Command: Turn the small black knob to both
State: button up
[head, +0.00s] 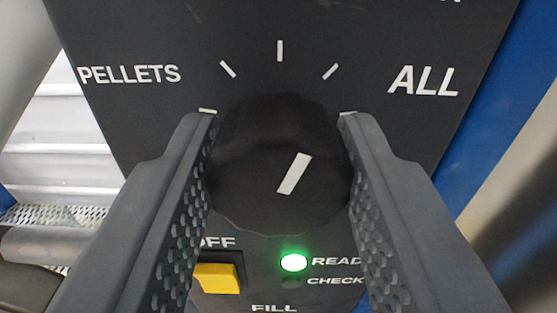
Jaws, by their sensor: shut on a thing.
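A black knob (255,185) with a scalloped edge sits on a dark panel (290,20). Its white pointer line leans to the upper right, roughly toward the tick mark (330,71) right of the top one. My gripper (278,125) is shut on the knob, one ridged finger at each side. Ticks fan out over the knob, with the label PELLETS (130,74) at left and ALL (423,81) at right. I see no label reading "both". No second knob shows for comparing size.
Below the knob are a yellow switch (218,277) by a partly covered OFF label, a lit green lamp (293,262) by READY, partly hidden, and a dark CHECK lamp (291,282). Blue structure (505,110) stands at right, and pale metal steps (65,140) show at left.

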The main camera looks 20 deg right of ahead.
jog(key=shift+n, duration=1.9)
jog(key=o, duration=1)
jog(key=shift+s, duration=0.1)
jog(key=v, duration=1.7)
jog(key=shift+s+a+r, duration=0.1)
jog(key=shift+s, duration=0.05)
